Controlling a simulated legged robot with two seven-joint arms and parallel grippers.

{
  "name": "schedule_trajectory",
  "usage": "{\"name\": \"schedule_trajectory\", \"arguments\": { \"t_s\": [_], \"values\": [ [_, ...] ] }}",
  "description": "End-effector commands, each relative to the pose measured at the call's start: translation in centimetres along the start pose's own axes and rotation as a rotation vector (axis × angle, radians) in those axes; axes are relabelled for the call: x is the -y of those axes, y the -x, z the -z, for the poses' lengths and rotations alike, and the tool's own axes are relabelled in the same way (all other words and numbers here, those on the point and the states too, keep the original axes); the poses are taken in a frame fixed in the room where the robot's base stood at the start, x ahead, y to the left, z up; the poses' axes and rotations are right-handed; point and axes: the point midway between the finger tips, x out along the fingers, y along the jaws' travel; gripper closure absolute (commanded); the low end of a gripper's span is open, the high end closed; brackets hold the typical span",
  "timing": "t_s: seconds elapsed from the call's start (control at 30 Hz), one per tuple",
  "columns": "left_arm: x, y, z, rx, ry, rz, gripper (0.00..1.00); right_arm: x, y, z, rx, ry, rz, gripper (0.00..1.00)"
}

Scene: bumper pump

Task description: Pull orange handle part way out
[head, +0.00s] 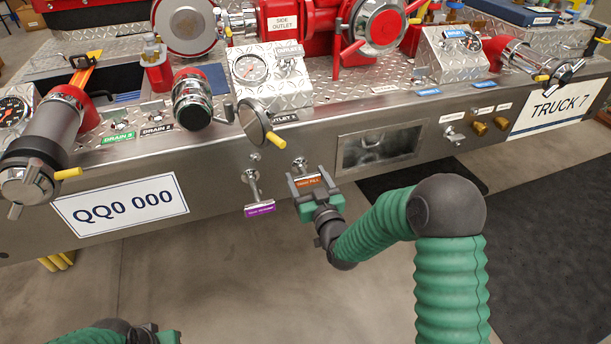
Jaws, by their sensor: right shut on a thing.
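The orange handle (308,183) is a small labelled T-handle on the front of the steel bumper. My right gripper (312,186) is shut on it, with one finger on each side of the orange label. The handle's metal shaft (299,165) shows just above, running back to the bumper face. How far the handle stands out is hard to tell from this view. My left gripper (150,334) shows only in part at the bottom left edge, low and away from the bumper; its fingers cannot be made out.
A purple-labelled handle (260,208) hangs just left of my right gripper. A valve with a yellow-tipped lever (262,124) juts out above. A recessed window (378,149) and several small knobs lie to the right. The floor in front is clear.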

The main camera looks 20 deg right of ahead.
Motion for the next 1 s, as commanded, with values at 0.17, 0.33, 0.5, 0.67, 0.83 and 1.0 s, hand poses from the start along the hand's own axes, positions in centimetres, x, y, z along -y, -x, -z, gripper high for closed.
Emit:
{"name": "schedule_trajectory", "arguments": {
  "t_s": [0.17,0.33,0.5,0.67,0.83,1.0],
  "values": [
    [0.0,0.2,0.0,0.0,0.0,0.0,0.64,0.0,0.7,-0.2,0.007,0.0,0.0,1.0],
    [0.0,0.1,0.0,0.0,0.0,0.0,0.64,0.0,0.6,-0.2,0.006,0.0,0.0,1.0],
    [0.0,0.1,0.0,0.0,0.0,0.0,0.64,0.0,0.6,-0.2,0.006,0.0,0.0,0.05],
    [0.0,0.2,0.0,0.0,0.0,0.0,0.64,0.0,0.6,-0.2,0.005,0.0,0.0,0.05],
    [0.0,0.3,0.1,0.0,0.0,0.0,0.64,0.0,0.9,-0.1,0.006,0.0,0.0,0.05],
    [0.0,1.5,0.3,0.0,0.0,0.0,0.64,0.0,3.6,0.2,0.009,0.001,0.001,0.05]
  ]
}}
